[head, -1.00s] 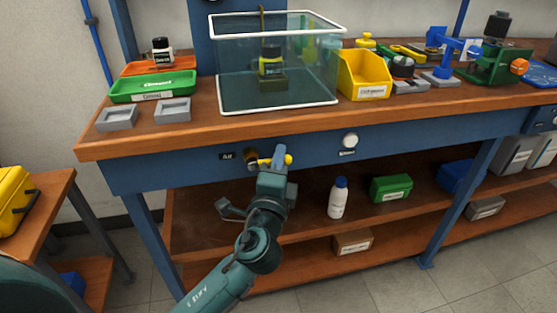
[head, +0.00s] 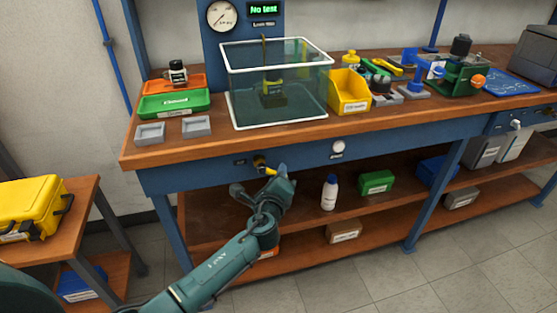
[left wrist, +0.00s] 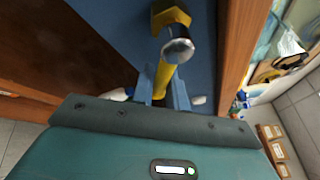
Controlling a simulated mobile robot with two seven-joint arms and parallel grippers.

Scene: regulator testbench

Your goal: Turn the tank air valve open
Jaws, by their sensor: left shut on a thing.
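The air valve (head: 258,161) is on the blue front rail of the bench, right of a small dark label. In the left wrist view its silver round end (left wrist: 177,50) and yellow lever (left wrist: 162,78) show up close. My left gripper (left wrist: 166,88) has its blue fingers on both sides of the lever and is shut on it. In the head view the left gripper (head: 280,172) is at the lever's right end, and the lever slopes down to the right. The fingers partly hide the lever. My right gripper is not in view.
A clear tank (head: 280,112) stands on the bench below a gauge (head: 221,15) and a display reading "No test". A white round knob (head: 338,147) is on the rail to the right. The lower shelf holds a white bottle (head: 329,193) and a green box (head: 376,182).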

